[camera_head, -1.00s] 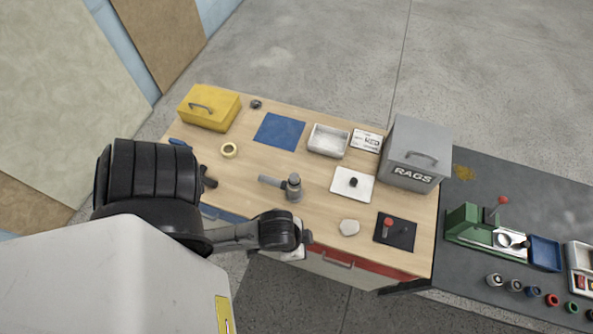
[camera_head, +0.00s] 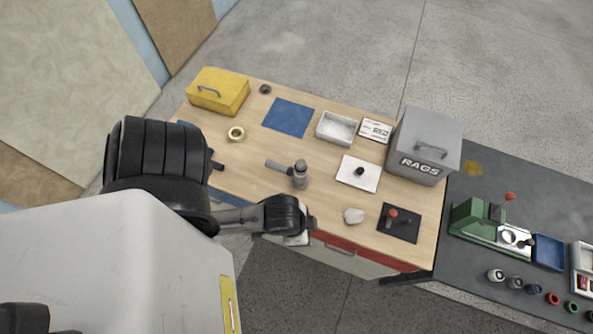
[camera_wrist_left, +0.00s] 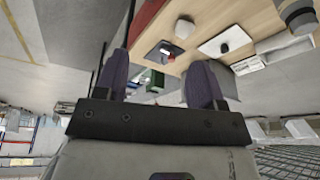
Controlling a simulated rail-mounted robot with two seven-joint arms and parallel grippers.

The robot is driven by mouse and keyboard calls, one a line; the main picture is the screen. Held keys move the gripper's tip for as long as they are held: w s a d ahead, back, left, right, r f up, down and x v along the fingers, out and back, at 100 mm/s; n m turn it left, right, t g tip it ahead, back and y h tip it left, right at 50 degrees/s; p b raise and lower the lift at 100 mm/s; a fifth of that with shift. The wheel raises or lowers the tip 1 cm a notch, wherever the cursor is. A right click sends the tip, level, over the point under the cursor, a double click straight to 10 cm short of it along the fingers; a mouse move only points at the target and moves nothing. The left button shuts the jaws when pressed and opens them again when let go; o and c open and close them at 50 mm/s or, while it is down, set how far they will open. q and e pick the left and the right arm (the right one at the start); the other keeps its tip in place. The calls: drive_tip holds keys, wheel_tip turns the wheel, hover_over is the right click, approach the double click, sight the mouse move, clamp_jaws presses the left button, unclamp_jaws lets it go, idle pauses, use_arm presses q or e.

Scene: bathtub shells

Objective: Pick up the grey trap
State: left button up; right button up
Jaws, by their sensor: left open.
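The grey trap (camera_head: 300,175) stands on the wooden bench top in the head view, an upright cylinder with a side pipe pointing left. In the left wrist view a grey cylinder, apparently the trap (camera_wrist_left: 299,16), is cut off at the upper right. My left gripper (camera_wrist_left: 160,80) is open and empty in the left wrist view, its two dark fingers well apart. In the head view my left arm reaches to the bench's near edge, in front of the trap; its fingers are hidden there. My right gripper is not in view.
Behind are a blue mat (camera_head: 288,118), white tray (camera_head: 325,133), yellow box (camera_head: 225,97) and grey RAGS box (camera_head: 445,137).

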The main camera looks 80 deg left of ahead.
use_arm(q)
drive_tip(key=m+y+b, duration=0.4)
drive_tip(key=m+y, duration=0.1)
drive_tip(key=y, duration=0.1)
approach(282, 169)
drive_tip(key=x, duration=0.6)
drive_tip(key=shift+d+f, duration=0.15)
drive_tip(key=shift+d, duration=0.05)
drive_tip(key=shift+x, duration=2.65)
drive_tip(key=shift+w+a, duration=0.1)
drive_tip(key=shift+a, duration=0.1)
